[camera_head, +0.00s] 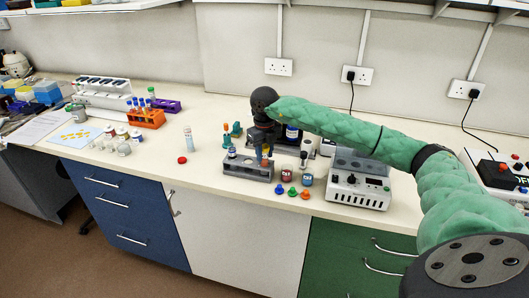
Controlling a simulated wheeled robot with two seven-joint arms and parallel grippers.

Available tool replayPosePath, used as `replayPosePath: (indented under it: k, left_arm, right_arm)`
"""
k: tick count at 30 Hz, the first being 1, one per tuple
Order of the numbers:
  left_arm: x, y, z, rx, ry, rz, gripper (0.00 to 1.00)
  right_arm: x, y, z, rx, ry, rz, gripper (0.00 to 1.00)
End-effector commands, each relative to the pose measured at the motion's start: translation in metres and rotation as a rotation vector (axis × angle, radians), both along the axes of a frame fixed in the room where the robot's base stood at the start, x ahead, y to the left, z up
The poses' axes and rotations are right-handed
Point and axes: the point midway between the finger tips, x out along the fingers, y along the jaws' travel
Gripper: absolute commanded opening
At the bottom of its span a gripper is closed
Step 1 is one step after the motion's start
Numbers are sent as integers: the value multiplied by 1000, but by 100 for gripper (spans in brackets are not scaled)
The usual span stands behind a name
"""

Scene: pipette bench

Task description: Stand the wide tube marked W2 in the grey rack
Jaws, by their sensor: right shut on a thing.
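The grey rack (248,170) stands on the bench near the middle of the picture, with a small tube (232,153) upright at its left. My right gripper (264,143) points down just above and behind the right part of the rack. The mark W2 is too small to read. My left gripper is not in view.
A mixer-like device (358,182) stands right of the rack, with small coloured pieces (292,192) in front. An orange rack (147,119) and a purple rack (166,106) stand to the left. A clear tube (188,138) and a red cap (182,160) are on otherwise free bench.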

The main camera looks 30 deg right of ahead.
Motion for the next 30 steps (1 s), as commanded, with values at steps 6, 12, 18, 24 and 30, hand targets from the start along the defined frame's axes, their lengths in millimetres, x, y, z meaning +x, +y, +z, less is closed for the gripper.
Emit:
replayPosePath:
  k: [6, 12, 18, 24, 30]
  left_arm:
    - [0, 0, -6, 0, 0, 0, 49]
    - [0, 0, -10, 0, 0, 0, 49]
    - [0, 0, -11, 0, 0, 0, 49]
    - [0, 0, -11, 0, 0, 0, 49]
    - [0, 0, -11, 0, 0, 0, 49]
  right_arm:
    - [0, 0, -7, 0, 0, 0, 10]
    - [0, 0, -13, 0, 0, 0, 10]
    - [0, 0, -14, 0, 0, 0, 10]
    - [0, 0, -14, 0, 0, 0, 38]
    - [0, 0, -14, 0, 0, 0, 55]
